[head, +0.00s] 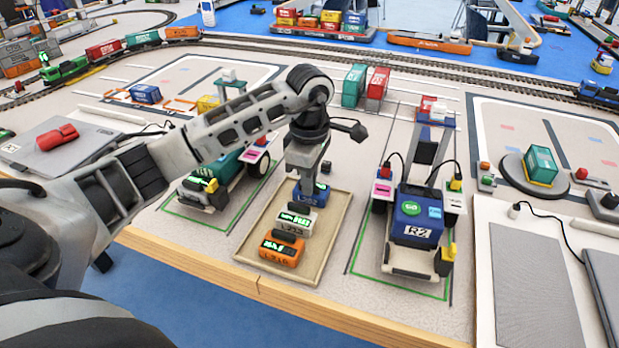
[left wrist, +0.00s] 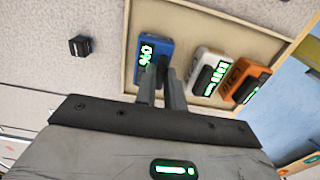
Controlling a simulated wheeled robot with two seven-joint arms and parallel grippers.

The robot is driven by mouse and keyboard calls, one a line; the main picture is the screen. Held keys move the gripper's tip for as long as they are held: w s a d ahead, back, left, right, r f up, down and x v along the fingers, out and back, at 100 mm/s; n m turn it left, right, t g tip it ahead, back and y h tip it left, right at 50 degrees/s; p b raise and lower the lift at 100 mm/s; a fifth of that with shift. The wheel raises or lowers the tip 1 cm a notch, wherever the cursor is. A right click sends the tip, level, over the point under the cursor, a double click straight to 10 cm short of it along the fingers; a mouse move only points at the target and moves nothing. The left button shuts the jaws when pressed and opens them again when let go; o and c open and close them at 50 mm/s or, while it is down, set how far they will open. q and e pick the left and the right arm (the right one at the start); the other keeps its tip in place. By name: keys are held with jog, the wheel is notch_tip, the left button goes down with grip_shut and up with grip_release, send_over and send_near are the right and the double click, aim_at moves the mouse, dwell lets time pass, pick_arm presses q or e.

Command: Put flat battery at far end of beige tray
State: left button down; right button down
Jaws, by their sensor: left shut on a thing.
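Whether the battery rests on the tray floor I cannot tell. A white battery (head: 293,221) lies in the tray's middle and an orange battery (head: 281,249) at its near end, both with green displays. My right gripper is out of view.
The crane marked R2 (head: 415,215) stands close right of the tray; another crane (head: 222,178) stands on the left. Green and red containers (head: 366,88) stand behind. The table's wooden front edge (head: 255,290) is just in front of the tray.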

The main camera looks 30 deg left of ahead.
pick_arm(q)
jog(key=c, duration=1.5)
grip_release()
jog(key=shift+c, duration=0.2)
jog(key=shift+o, duration=0.2)
jog(key=shift+r, duration=0.15)
notch_tip(320, 180, up, 12)
jog(key=p, duration=0.1)
